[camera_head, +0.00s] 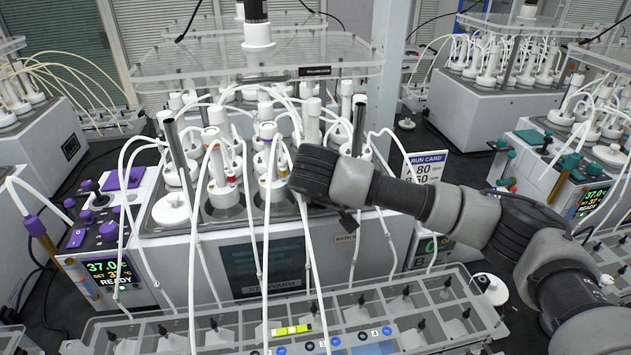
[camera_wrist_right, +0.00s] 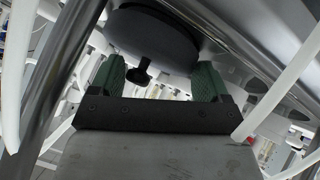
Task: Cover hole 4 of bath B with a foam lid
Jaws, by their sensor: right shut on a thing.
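My right arm comes in from the right in the head view, and its dark wrist (camera_head: 316,176) is over the front right of the middle bath (camera_head: 200,265). Its fingers are hidden there. In the right wrist view the green fingers of my right gripper (camera_wrist_right: 158,80) stand on either side of a dark grey round piece (camera_wrist_right: 150,35) with a black knob (camera_wrist_right: 139,73), which looks like a lid. The bath's front label (camera_head: 345,239) is too small to read surely. White-capped vessels (camera_head: 222,175) fill much of its top. The hole under my wrist is hidden. My left gripper is out of view.
White tubes hang over the bath's front. A clear shelf (camera_head: 250,65) stands above it. A clear compartmented tray (camera_head: 240,325) with several black knobs lies in front. A loose white disc (camera_head: 490,289) lies at right. A run card (camera_head: 424,168) stands behind my arm.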

